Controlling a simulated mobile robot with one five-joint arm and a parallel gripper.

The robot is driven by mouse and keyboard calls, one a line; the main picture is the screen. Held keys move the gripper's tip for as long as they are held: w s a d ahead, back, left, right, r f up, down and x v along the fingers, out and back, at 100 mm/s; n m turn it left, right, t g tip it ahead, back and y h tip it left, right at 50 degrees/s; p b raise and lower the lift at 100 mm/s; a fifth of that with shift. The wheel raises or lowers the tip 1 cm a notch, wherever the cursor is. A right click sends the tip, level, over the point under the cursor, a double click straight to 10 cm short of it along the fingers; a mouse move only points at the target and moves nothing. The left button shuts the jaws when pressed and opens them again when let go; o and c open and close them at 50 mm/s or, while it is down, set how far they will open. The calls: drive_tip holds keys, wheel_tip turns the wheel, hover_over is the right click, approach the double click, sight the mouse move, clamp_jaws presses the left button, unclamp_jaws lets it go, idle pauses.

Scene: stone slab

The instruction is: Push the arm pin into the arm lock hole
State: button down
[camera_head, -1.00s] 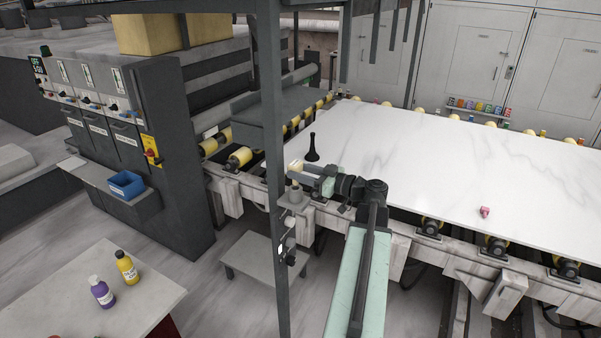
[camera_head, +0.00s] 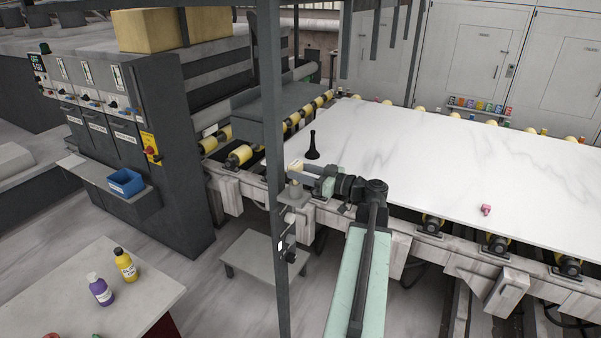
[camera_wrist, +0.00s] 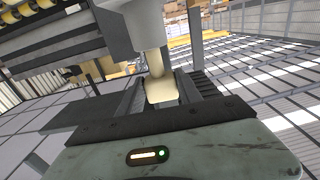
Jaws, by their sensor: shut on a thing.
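My gripper (camera_head: 304,174) is beside the dark upright post, at the near-left edge of the white slab. In the wrist view its jaws (camera_wrist: 158,98) are shut on a cream-coloured end of what looks like the arm pin (camera_wrist: 160,90). A paler cream shaft runs from there to a light grey rounded housing (camera_wrist: 128,22). The shaft meets the housing, but I cannot tell how deep it sits. In the head view a small cream part (camera_head: 296,166) shows at my gripper's tip, partly behind the post. The arm lock hole itself is hidden.
The dark post (camera_head: 276,150) stands close to my gripper's left. A low grey stool (camera_head: 262,258) stands below.

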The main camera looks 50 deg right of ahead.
sight(301, 185)
drive_tip(key=shift+f+b, duration=1.9)
drive_tip(key=shift+f, duration=0.05)
drive_tip(key=c, duration=0.7)
unclamp_jaws()
drive_tip(key=v, duration=0.7)
drive_tip(key=shift+s+d, duration=0.1)
drive_tip(key=shift+s, duration=0.3)
